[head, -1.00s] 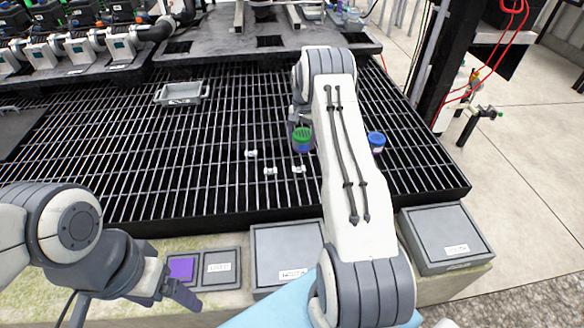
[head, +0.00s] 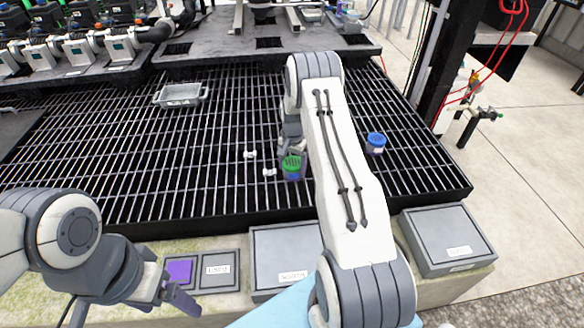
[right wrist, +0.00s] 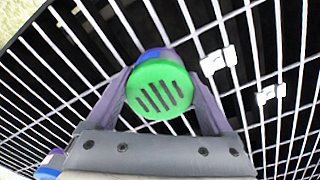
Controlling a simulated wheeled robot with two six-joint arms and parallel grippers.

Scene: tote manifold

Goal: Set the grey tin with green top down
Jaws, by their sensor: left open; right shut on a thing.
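The grey tin with green top (head: 291,166) is in my right gripper (head: 291,155), above the black grating in the head view. In the right wrist view its slotted green lid (right wrist: 160,92) faces the camera, with a blue and grey side beyond it. The fingers of my right gripper (right wrist: 168,85) are shut on both sides of it. I cannot tell whether the tin touches the grating. My left gripper (head: 170,290) is open and empty at the lower left, near a small purple-faced box.
A blue-topped tin (head: 376,143) stands on the grating (head: 130,150) to the right of my right arm. Small white clips (head: 250,154) sit on the bars. A grey tray (head: 181,95) lies farther back left. Grey boxes (head: 445,236) line the front ledge.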

